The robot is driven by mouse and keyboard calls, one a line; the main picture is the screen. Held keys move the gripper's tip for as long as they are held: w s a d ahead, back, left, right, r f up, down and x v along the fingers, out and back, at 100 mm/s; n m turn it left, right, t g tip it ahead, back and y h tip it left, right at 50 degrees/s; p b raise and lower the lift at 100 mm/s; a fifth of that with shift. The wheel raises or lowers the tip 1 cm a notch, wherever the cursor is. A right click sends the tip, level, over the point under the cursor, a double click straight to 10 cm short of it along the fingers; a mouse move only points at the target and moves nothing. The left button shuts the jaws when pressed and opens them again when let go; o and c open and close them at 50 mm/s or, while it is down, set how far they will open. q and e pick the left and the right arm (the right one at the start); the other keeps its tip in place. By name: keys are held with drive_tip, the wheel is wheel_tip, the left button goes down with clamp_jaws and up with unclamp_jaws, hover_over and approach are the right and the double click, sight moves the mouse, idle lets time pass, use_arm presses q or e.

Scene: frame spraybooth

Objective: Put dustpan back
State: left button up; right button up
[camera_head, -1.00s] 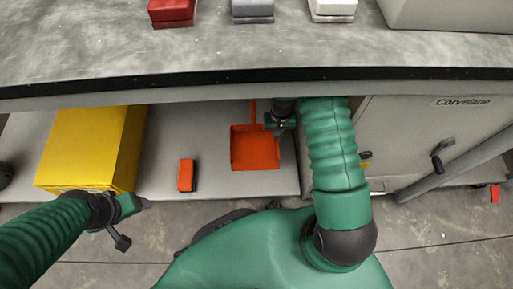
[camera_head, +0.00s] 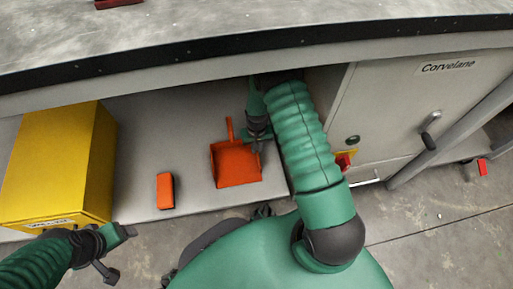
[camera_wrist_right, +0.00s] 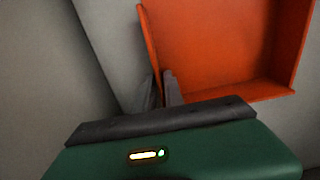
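The orange dustpan (camera_head: 236,165) lies on the grey lower shelf under the worktop, its handle pointing to the back. My right gripper (camera_head: 258,147) is at the dustpan's right side wall. In the right wrist view the two dark fingers (camera_wrist_right: 161,92) sit close together on either side of the wall of the dustpan (camera_wrist_right: 225,45), and appear shut on it. The fingertips are partly hidden by the gripper body. My left gripper (camera_head: 128,232) hangs at the lower left, in front of the yellow box, with no object visible in it; its fingers are unclear.
A yellow box (camera_head: 60,165) stands on the shelf at the left. A small orange block (camera_head: 165,190) lies between it and the dustpan. The worktop's dark edge (camera_head: 240,45) overhangs the shelf. A grey cabinet (camera_head: 400,110) labelled Corvelane closes off the right side.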

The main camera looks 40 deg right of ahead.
drive_tip(key=shift+o, duration=1.1)
drive_tip(key=shift+r, duration=0.15)
wheel_tip(320, 180, up, 8)
drive_tip(key=p, duration=0.5)
drive_tip(key=shift+p, duration=0.3)
drive_tip(key=shift+f, duration=0.2)
